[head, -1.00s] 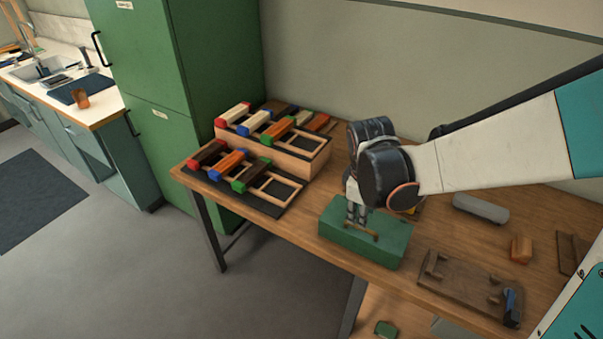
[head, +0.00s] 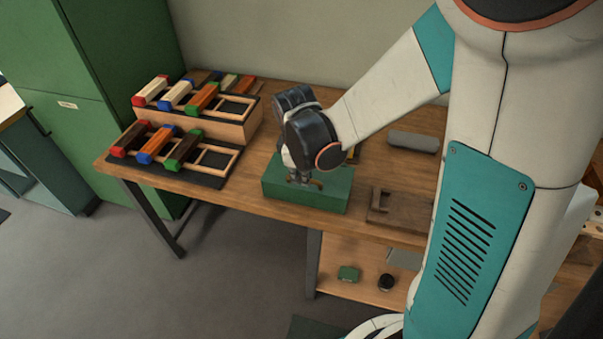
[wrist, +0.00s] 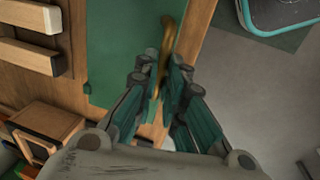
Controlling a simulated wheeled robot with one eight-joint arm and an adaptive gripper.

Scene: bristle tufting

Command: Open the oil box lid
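The oil box (head: 330,199) is a green block-shaped box near the front edge of the wooden table in the head view. Its lid (wrist: 118,50) looks flat and green in the wrist view, and appears closed. A brass-coloured bar handle (wrist: 166,40) runs between my fingers. My gripper (wrist: 164,62) is down at the handle, with one finger on each side. The fingers are close to the bar, but whether both press on it is unclear. In the head view my gripper (head: 302,181) is over the box top, and my wrist hides part of the box.
Stepped racks (head: 225,128) with coloured-ended blocks stand left of the box. A dark wooden fixture (head: 395,206) and a grey rounded bar (head: 413,142) lie to its right. A lower shelf (head: 335,255) holds a small green item (head: 348,273) and a dark round one (head: 386,282).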

